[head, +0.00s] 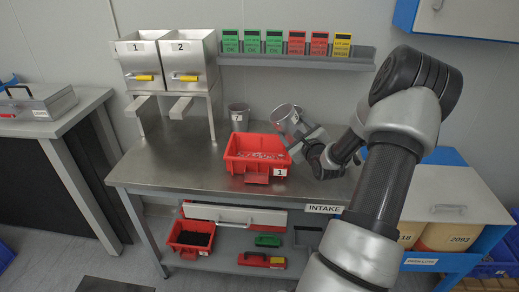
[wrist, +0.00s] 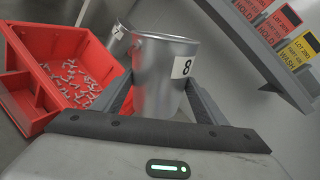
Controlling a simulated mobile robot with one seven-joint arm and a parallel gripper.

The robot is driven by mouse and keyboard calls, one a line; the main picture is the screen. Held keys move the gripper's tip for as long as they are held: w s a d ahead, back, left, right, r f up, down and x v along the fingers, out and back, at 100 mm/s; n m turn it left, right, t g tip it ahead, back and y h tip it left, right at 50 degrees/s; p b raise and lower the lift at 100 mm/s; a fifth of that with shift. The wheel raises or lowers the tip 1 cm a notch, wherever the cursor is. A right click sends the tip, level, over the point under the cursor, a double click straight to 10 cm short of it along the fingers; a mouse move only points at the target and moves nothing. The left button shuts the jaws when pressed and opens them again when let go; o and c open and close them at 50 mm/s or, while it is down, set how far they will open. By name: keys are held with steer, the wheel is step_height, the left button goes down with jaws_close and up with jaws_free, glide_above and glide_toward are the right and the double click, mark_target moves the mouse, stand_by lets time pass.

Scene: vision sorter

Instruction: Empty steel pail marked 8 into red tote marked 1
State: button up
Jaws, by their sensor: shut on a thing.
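The steel pail marked 8 (wrist: 158,70) is between my gripper's fingers (wrist: 162,102), its label facing right in the wrist view. In the head view the pail (head: 285,117) is above the bench, tilted, beside the back right corner of the red tote. My gripper (head: 301,133) is shut on it. The red tote marked 1 (head: 257,180) sits on the steel bench, and small metal pieces (head: 258,155) lie in it. The wrist view also shows the tote (wrist: 28,118) with the pieces (wrist: 75,82). The inside of the pail is hidden.
Another steel pail (head: 238,117) stands behind the tote. Two steel bins marked 1 (head: 137,62) and 2 (head: 188,62) are on a stand at the back left. A wall shelf (head: 290,60) holds several coloured cards. The bench left of the tote is clear.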

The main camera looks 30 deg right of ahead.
mark_target(278, 127)
steer(key=shift+w+a+f+n+g+b, duration=0.1)
steer(key=shift+w+a+n+g+b, duration=0.25)
steer(key=shift+n+b, duration=0.65)
steer(key=shift+s+n+h+b, duration=0.1)
steer(key=shift+n+h+b, duration=0.2)
steer(key=shift+n+h, duration=0.15)
steer(key=shift+a+f+n+g+h+b, duration=0.15)
steer(key=shift+n+g+h+b, duration=0.15)
steer(key=shift+n+b, duration=0.55)
steer(key=shift+a+f+n+g+h+b, duration=0.15)
steer(key=shift+n+g+b, duration=0.1)
steer(key=shift+n+b, duration=0.55)
steer(key=shift+w+a+f+n+h+b, duration=0.15)
steer(key=shift+w+a+n+b, duration=0.2)
steer(key=shift+b, duration=0.3)
steer(key=shift+w+a+n+h+b, duration=0.15)
steer(key=shift+w+a+n+b, duration=0.1)
steer(key=shift+a+b, duration=0.25)
steer(key=shift+w+a+r+n+g+b, duration=0.15)
steer(key=shift+r+n+g+b, duration=0.15)
steer(key=shift+r+n+b, duration=0.25)
stand_by(0.9)
steer(key=shift+w+a+r+n+g+h+b, duration=0.35)
steer(key=shift+a+r+n+h+b, duration=0.3)
steer(key=shift+n+b, duration=0.55)
stand_by(1.1)
